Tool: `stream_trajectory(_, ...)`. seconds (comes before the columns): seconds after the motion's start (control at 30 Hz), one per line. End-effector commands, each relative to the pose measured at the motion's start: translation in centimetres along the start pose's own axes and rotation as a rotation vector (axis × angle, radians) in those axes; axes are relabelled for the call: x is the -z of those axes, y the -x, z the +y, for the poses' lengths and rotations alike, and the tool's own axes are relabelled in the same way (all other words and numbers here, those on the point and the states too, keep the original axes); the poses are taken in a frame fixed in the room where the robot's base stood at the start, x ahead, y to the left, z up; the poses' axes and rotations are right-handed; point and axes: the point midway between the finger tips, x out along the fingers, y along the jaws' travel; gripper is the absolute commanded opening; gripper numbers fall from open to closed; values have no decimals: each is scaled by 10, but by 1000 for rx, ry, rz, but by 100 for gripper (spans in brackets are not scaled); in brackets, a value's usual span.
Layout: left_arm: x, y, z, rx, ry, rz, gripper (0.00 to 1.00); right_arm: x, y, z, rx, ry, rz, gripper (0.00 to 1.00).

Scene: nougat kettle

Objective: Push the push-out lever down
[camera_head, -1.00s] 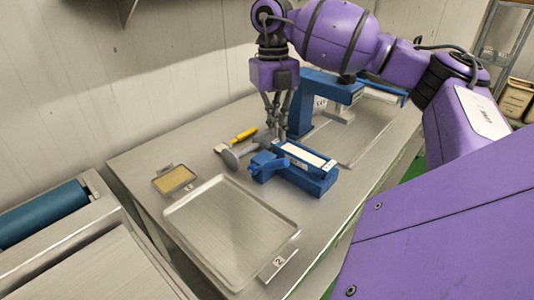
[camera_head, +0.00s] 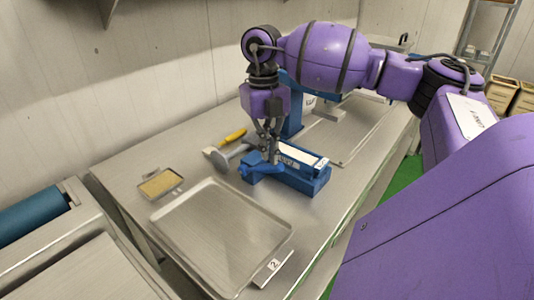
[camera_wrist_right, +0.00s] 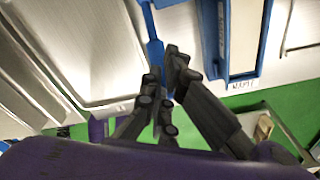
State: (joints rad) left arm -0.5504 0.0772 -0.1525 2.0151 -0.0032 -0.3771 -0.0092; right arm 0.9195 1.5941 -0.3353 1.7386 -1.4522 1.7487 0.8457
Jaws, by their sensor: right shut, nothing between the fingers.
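The low blue device (camera_head: 303,178) with a white strip along its top stands on the steel table. A blue lever-like part (camera_head: 250,173) sticks out at its left end; I take it as the push-out lever. In the right wrist view a narrow blue bar (camera_wrist_right: 152,28) runs down to my fingers. My right gripper (camera_head: 272,160) is shut and empty, pointing down at the lever end of the device. It partly hides that end, and I cannot tell whether it touches the lever. The gripper also shows in the wrist view (camera_wrist_right: 164,72). My left gripper is out of view.
A large empty tray (camera_head: 215,242) marked 2 lies in front. A small tray (camera_head: 160,184) with tan contents is at left. A grey disc-ended tool (camera_head: 218,158) and a yellow-handled tool (camera_head: 234,136) lie close by. A taller blue machine (camera_head: 293,108) stands behind my gripper.

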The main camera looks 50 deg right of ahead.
Motion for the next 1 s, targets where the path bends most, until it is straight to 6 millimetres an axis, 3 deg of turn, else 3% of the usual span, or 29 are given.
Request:
stream_trajectory(0.43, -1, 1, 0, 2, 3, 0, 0, 0, -4, 0, 1, 0, 0, 0)
stream_trajectory(0.8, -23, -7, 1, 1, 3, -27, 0, -4, -43, -1, 3, 0, 4, 0)
stream_trajectory(1.0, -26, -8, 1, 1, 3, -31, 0, -4, -46, 0, 1, 0, 0, 0)
